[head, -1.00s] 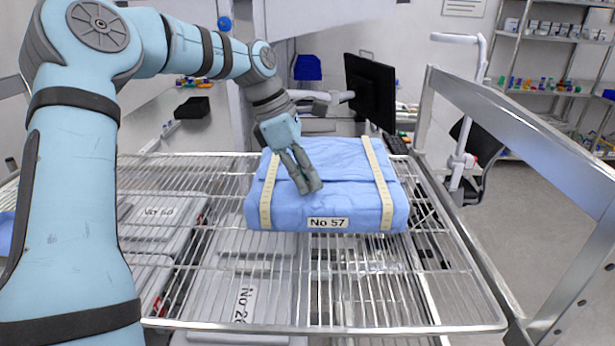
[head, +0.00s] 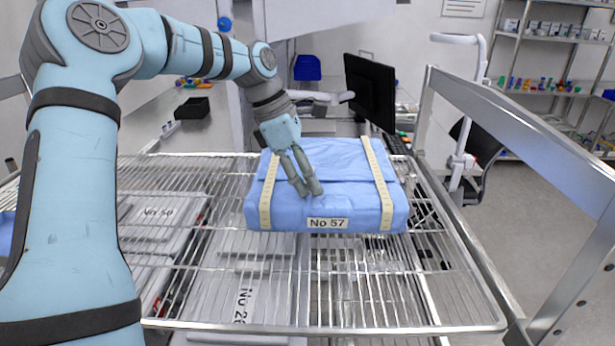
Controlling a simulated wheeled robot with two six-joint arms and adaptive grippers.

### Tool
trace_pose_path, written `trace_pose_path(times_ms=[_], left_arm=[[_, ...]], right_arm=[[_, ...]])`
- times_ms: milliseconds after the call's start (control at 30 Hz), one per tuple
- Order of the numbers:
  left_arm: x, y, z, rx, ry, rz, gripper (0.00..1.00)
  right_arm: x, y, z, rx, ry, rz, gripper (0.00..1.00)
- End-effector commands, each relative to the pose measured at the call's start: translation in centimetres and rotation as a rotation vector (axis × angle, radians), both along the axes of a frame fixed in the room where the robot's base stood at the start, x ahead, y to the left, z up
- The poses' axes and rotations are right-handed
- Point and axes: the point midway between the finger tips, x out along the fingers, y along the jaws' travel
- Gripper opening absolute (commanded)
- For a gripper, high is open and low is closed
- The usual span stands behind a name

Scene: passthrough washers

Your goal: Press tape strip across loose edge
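A blue wrapped pack (head: 345,205) labelled "No 57" lies flat on the wire rack. Two cream tape strips run front to back over it, a left strip (head: 267,195) and a right strip (head: 380,185). A fold edge of the wrap crosses the top of the pack. My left gripper (head: 309,192) points down at the top of the pack, between the strips and nearer the left one. Its fingertips are close together at or just above the cloth; contact and any small gap are unclear. Nothing shows between them. My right gripper is not in view.
The wire rack (head: 440,290) has bare room in front of the pack. Grey labelled trays (head: 160,225) lie below it at left. A metal rail (head: 520,135) slopes along the right. A dark monitor (head: 370,92) stands behind.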

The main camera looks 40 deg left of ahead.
Motion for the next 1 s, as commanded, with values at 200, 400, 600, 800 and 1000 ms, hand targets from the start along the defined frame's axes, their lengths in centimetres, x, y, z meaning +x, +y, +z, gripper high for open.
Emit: trace_pose_path(times_ms=[200, 400, 600, 800, 1000], left_arm=[[-0.4, 0.7, 2.2, 0.001, -0.004, 0.001, 0.28], [-1.7, 2.5, 7.4, 0.002, -0.004, 0.003, 0.28], [-2.6, 3.5, 10.7, 0.001, -0.001, 0.000, 0.28], [-2.7, 3.6, 11.1, 0.000, 0.000, -0.001, 0.28], [-2.8, 3.7, 11.1, 0.000, 0.000, 0.001, 0.28]], right_arm=[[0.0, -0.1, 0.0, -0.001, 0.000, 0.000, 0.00], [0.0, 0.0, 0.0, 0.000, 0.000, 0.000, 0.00], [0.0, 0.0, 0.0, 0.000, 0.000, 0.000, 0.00], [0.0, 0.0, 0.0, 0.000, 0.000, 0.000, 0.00], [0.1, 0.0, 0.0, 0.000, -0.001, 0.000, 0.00]])
